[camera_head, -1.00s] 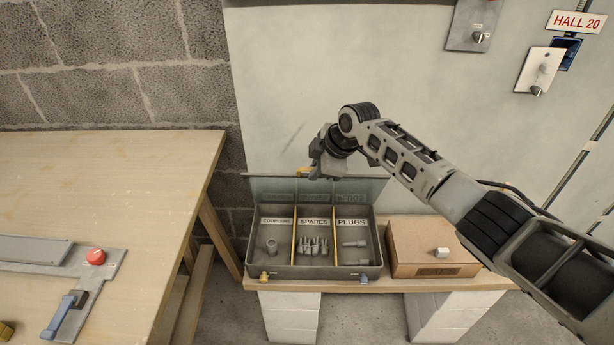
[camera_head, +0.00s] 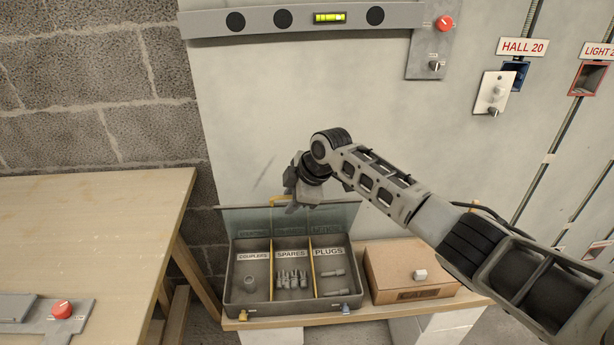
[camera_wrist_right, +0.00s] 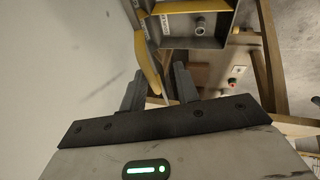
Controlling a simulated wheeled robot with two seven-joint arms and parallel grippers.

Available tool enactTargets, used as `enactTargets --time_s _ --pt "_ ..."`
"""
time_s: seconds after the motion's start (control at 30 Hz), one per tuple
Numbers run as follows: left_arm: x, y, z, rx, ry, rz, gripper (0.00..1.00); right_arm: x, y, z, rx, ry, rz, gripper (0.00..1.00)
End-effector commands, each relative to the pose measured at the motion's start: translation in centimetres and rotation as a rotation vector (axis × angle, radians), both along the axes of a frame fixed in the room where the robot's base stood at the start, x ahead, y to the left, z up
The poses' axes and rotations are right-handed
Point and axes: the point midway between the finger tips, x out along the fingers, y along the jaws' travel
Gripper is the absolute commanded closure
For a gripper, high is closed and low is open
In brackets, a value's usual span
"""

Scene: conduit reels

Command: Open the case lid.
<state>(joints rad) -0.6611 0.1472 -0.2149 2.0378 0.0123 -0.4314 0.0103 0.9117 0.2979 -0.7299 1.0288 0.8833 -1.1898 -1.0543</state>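The grey case (camera_head: 238,295) stands on a low wooden bench with its inside exposed. Its clear, greenish lid (camera_head: 335,215) stands raised along the back edge. A yellow handle (camera_head: 277,201) shows at the lid's top and also appears in the right wrist view (camera_wrist_right: 148,68). My right gripper (camera_head: 291,207) is at the raised lid's top edge, beside the handle. In the wrist view its fingers (camera_wrist_right: 159,82) are apart, with the yellow handle's end near the gap; I cannot tell if they touch it. My left gripper is out of view.
The case's labelled compartments hold grey fittings. A wooden table (camera_head: 90,230) with a red button (camera_head: 62,309) is at left. A pale wall panel stands close behind.

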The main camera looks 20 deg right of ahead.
Motion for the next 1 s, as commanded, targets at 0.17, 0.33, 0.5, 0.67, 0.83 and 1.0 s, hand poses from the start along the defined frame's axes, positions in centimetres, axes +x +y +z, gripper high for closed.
enactTargets --time_s 0.17,0.33,0.5,0.67,0.83,1.0 --pt "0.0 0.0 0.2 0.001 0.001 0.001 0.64 -1.5 -1.4 3.6 -0.002 -0.004 0.001 0.69" --pt "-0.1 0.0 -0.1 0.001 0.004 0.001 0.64 -3.0 -2.7 7.3 -0.003 -0.003 0.001 0.69" --pt "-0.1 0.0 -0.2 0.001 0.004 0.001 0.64 -4.3 -3.7 10.2 -0.002 -0.002 0.001 0.69" --pt "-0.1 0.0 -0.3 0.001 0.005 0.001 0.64 -5.0 -4.3 11.8 -0.002 0.001 0.001 0.69" --pt "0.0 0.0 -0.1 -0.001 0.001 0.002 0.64 -5.3 -4.5 12.3 -0.002 0.002 0.001 0.69" --pt "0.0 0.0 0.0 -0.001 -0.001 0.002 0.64 -5.3 -4.5 12.3 -0.002 0.002 0.0 0.69"
